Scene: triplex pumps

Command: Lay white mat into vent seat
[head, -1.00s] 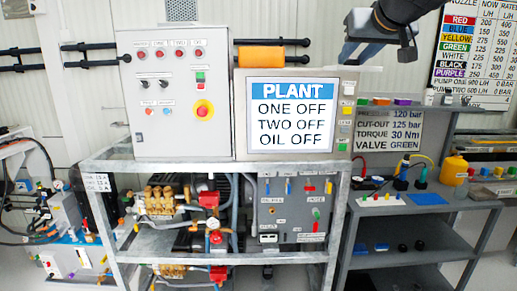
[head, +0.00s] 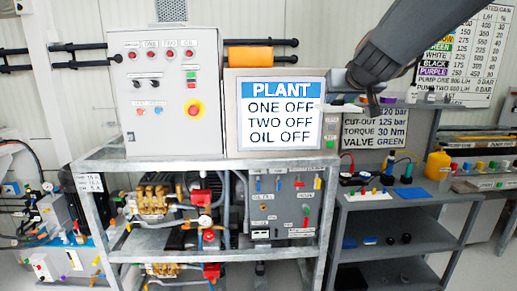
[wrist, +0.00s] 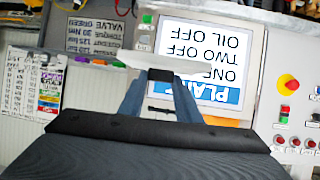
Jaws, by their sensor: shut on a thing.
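My gripper (head: 340,95) is at the right edge of the PLANT display in the head view. In the wrist view my gripper (wrist: 160,80) has its two blue-grey fingers close together, shut on a thin white piece, which I take to be the white mat (wrist: 125,60). The mat shows nearly edge-on, across the fingertips. In the head view a thin pale strip (head: 342,108) under the fingertips appears to be the same mat. I cannot pick out the vent seat in either view.
The PLANT display (head: 281,112) and grey control cabinet (head: 165,95) stand on a metal frame left of my gripper. A grey shelf unit (head: 415,200) to the right holds a blue mat (head: 411,193), a yellow bottle (head: 437,165) and small parts. A value board (head: 375,132) stands behind.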

